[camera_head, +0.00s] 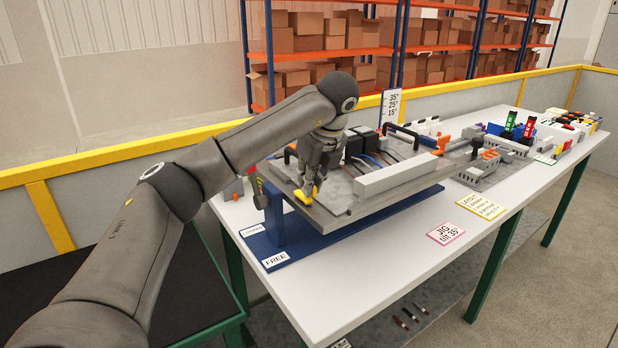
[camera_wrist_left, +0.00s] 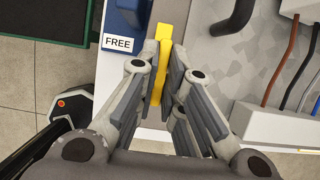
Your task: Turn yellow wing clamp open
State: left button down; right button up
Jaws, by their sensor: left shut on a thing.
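The yellow wing clamp (camera_head: 305,195) sits at the near left corner of the tilted grey jig plate (camera_head: 345,208). My left gripper (camera_head: 311,183) comes down on it from above in the head view. In the left wrist view, the clamp (camera_wrist_left: 163,60) is a long yellow bar, and the fingers of my left gripper (camera_wrist_left: 166,85) are shut on it from both sides. Part of the clamp is hidden between the fingers. My right gripper is not in view.
A blue jig base (camera_head: 300,240) with a "FREE" label (camera_head: 275,260) is under the plate. A white channel (camera_head: 395,175), cables and black handles are on the plate. A pink-edged "JIG tilt 35°" card (camera_head: 446,232) lies on the white table (camera_head: 400,270), whose front is mostly clear.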

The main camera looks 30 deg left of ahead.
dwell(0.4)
pick_arm(q)
jog(key=c, duration=1.6)
grip_release()
jog(key=shift+o, duration=0.2)
jog(key=shift+r, duration=0.1)
jog(key=v, duration=1.1)
jog(key=shift+d+r, duration=0.2)
jog(key=shift+r, duration=0.2)
jog(key=shift+f, duration=0.1)
